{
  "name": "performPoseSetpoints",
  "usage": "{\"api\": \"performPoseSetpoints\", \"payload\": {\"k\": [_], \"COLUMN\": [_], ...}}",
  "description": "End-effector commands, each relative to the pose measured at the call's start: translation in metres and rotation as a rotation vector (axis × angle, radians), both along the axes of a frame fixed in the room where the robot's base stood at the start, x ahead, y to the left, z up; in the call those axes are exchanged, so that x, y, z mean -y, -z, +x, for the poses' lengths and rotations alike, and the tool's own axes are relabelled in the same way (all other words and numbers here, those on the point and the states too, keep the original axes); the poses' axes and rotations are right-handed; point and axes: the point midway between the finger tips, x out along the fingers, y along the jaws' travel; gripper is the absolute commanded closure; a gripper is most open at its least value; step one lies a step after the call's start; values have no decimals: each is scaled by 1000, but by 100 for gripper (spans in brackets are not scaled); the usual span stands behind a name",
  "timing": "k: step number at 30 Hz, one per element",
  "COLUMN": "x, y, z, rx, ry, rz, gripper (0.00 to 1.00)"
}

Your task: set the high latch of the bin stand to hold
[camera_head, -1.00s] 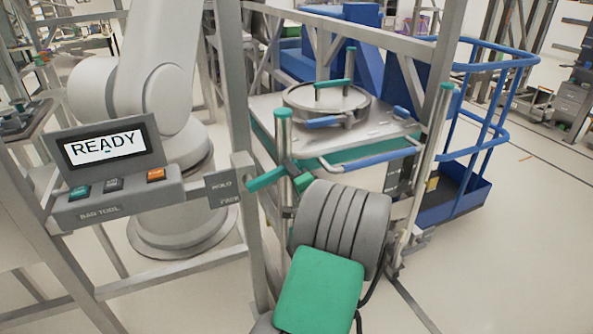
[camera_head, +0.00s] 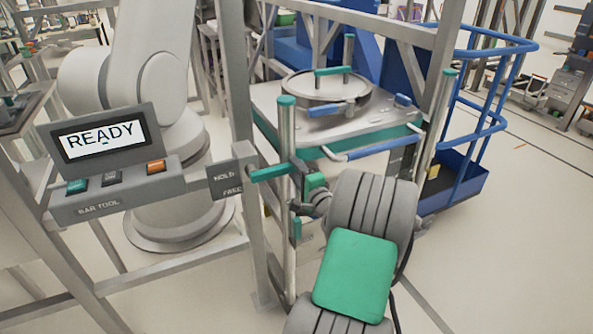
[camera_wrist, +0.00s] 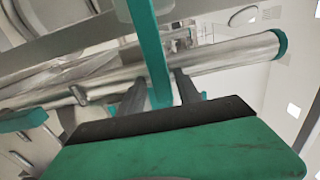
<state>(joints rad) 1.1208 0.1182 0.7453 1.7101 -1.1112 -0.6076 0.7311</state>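The high latch is a green bar handle (camera_head: 270,173) on a steel post (camera_head: 287,130) with a green cap. It points left toward a grey plate (camera_head: 225,180) marked HOLD above FREE. Its tip is beside the plate's right edge; I cannot tell exactly which word it lines up with. My gripper (camera_head: 305,207) is at the post, just below and right of the handle, partly hidden by my wrist. In the wrist view, the two dark fingers of my gripper (camera_wrist: 160,92) stand apart on either side of a green bar (camera_wrist: 158,75), with narrow gaps; contact is unclear.
A display reading READY (camera_head: 100,141) sits on a button box labelled BAR TOOL at left. The bin's round lid (camera_head: 320,88) lies behind the post, with a blue and steel handle bar (camera_head: 372,147) in front. A blue rail cage (camera_head: 490,95) stands right. Floor at right is open.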

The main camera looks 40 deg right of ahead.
Motion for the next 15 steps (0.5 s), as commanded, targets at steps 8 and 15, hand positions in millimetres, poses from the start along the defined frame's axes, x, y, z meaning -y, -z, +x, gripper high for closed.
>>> {"api": "performPoseSetpoints", "payload": {"k": [8,15], "x": [2,-7], "y": [0,2], "z": [-2,-34], "rx": [0,0], "ry": [4,8], "rz": [-1,0], "gripper": [55,55]}}
